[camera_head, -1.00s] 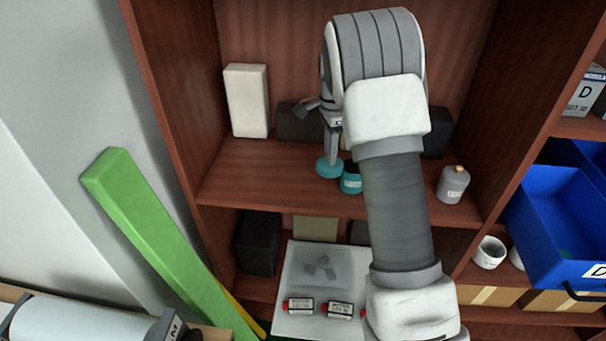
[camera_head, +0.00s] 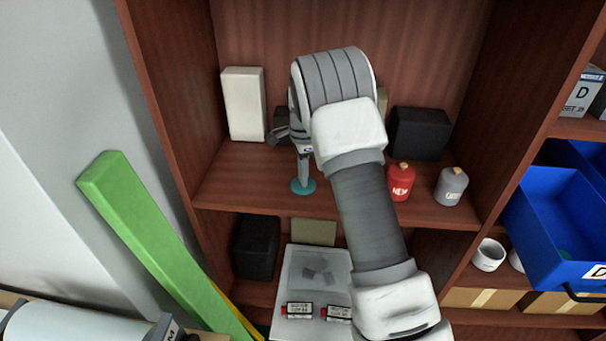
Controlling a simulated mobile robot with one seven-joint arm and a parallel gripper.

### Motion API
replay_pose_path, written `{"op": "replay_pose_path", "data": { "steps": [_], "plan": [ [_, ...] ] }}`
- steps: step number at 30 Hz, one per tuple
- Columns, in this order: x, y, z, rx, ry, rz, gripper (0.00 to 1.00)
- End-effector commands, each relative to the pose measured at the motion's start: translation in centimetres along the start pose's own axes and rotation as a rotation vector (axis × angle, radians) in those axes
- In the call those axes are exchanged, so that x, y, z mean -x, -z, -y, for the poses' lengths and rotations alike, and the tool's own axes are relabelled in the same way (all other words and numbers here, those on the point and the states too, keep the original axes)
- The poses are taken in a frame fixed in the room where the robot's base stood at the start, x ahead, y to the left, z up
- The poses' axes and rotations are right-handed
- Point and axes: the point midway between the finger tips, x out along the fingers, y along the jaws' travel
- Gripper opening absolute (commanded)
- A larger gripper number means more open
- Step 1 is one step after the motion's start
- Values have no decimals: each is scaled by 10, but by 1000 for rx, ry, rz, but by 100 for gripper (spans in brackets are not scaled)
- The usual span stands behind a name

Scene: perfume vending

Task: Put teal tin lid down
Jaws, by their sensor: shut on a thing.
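The teal tin lid (camera_head: 303,187) is a small round disc at the tip of my gripper (camera_head: 303,178). My gripper points down and is shut on the lid, at or just above the brown shelf board (camera_head: 240,184). I cannot tell whether the lid touches the board. The teal tin is not visible now; my arm covers the part of the shelf to the right of the lid.
A white box (camera_head: 244,104) stands at the back left of the shelf. A black box (camera_head: 419,133), a red bottle (camera_head: 400,182) and a grey bottle (camera_head: 451,187) stand to the right. The board left of the lid is clear.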

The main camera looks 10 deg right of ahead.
Motion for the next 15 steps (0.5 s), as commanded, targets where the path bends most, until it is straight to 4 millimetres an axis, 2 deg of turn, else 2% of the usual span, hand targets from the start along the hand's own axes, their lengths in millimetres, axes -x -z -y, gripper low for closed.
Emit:
{"op": "replay_pose_path", "data": {
  "steps": [4, 5, 9, 15],
  "plan": [
    [-4, 0, 0, 0, -1, 0, 0],
    [-3, 0, 0, 0, 0, 0, 30],
    [-3, 0, 0, 0, 0, 0, 54],
    [-3, 0, 0, 0, 0, 0, 54]
  ]
}}
